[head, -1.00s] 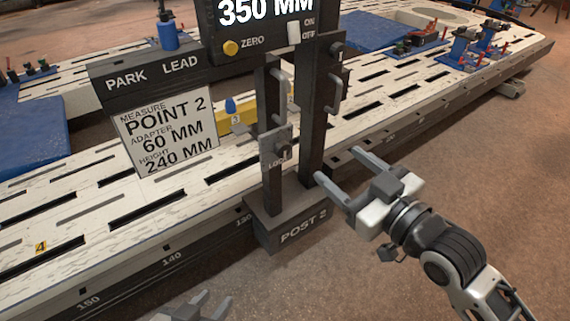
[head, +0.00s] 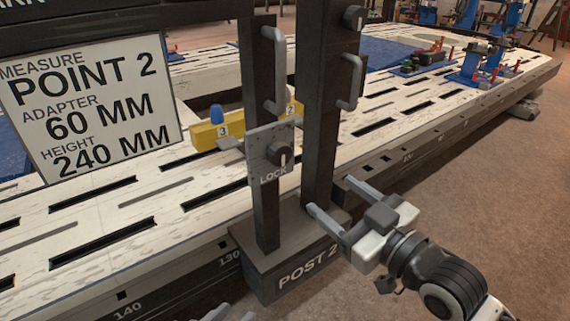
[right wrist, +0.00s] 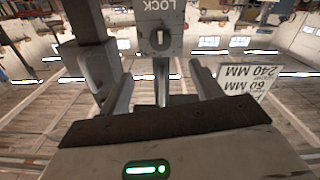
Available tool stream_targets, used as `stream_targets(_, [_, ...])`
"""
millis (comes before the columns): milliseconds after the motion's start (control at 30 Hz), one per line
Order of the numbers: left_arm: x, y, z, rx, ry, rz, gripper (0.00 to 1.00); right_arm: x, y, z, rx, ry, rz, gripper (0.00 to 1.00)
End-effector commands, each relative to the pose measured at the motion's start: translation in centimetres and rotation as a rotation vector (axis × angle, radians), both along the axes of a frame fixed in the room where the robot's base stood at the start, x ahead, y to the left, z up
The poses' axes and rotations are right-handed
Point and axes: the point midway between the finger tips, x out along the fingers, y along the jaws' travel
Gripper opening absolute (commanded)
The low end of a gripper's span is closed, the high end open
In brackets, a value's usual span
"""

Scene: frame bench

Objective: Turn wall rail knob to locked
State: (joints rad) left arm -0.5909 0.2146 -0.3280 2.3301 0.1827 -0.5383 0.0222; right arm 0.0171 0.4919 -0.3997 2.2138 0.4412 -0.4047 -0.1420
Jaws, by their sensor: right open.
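A black knob (head: 280,154) with a white pointer mark sits on a grey plate lettered LOCK (head: 262,150), on the shorter dark post. Its pointer looks roughly upright. In the right wrist view the knob (right wrist: 160,40) is upside down, ahead of the fingers, with the LOCK lettering above it. A second black knob (head: 354,17) is on the side of the taller post. My right gripper (head: 333,195) is open and empty, right of the posts and below the LOCK knob, touching neither knob. My left gripper (head: 231,313) shows only its separated fingertips at the bottom edge.
The posts stand on a dark block marked POST 2 (head: 285,270) at the front of the slotted bench (head: 110,215). Grey handles (head: 273,70) project from the posts. A sign (head: 95,105) hangs at left. The floor at right (head: 480,190) is clear.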

Motion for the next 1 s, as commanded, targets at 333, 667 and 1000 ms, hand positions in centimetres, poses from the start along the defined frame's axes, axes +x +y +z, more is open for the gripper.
stream_targets(333, [-0.1, -0.3, 0.7, -0.031, -0.059, -0.006, 0.35, 5.7, 4.3, 0.1, 0.004, -0.002, 0.001, 0.65])
stream_targets(667, [0.0, -0.8, 1.1, -0.102, -0.082, -0.005, 0.35, 10.7, 7.8, 0.0, 0.001, 0.001, 0.0, 0.65])
stream_targets(1000, [0.2, -0.9, 1.9, -0.135, -0.095, -0.007, 0.35, 12.1, 8.8, 0.1, -0.001, 0.001, 0.0, 0.65])
